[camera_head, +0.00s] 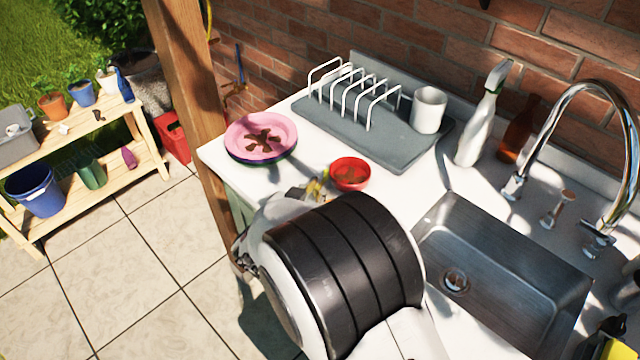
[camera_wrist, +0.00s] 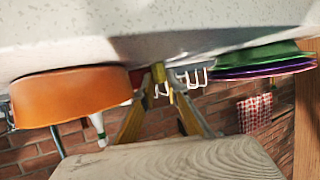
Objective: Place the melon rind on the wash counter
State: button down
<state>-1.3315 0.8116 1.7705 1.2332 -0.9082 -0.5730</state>
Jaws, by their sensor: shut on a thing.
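My gripper (camera_head: 309,192) is above or close to the white counter (camera_head: 395,202), left of the red bowl, mostly hidden behind my arm. It is shut on a small yellowish piece, seemingly the melon rind (camera_head: 317,185). In the wrist view, turned upside down, the fingers (camera_wrist: 169,92) converge on a small yellow bit (camera_wrist: 158,73). Its shape is mostly hidden, and I cannot tell whether it touches the counter.
Stacked plates (camera_head: 287,131) with brown scraps stand left. A dish rack on a grey mat (camera_head: 398,155), a white mug (camera_head: 428,109), a spray bottle (camera_head: 475,135) and a sink (camera_head: 500,262) lie beyond. Clear counter lies between plates and bowl.

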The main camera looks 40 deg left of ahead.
aim_at(317, 189)
notch_tip(317, 189, up, 10)
dwell(0.8)
dwell(0.8)
